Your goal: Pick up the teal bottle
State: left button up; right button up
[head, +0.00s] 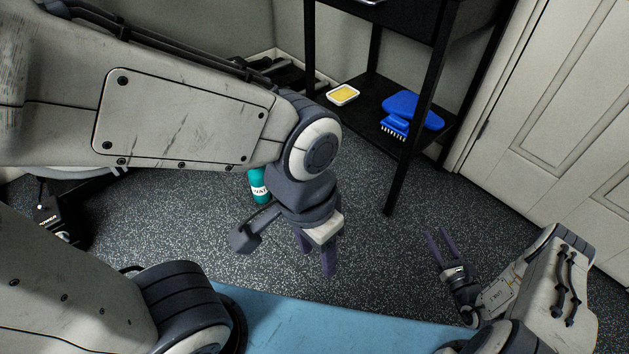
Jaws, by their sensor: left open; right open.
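The teal bottle (258,186) stands on the dark speckled floor, with a white label on its side. My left arm covers its upper part. My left gripper (316,262) hangs in front of the bottle and to its right in the picture, fingers pointing down. It is open and nothing shows between its fingers. My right gripper (439,245) is further right, open and empty, with its fingers pointing up in the picture, away from the bottle.
A white door (562,120) is at the right. A blue mat (310,322) lies in front. Floor between the grippers is clear.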

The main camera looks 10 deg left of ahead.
aim_at(261, 195)
jog(key=z, duration=1.9)
jog(key=k, duration=1.25)
jog(key=u, duration=2.4)
jog(key=i, duration=1)
jog(key=z, duration=0.05)
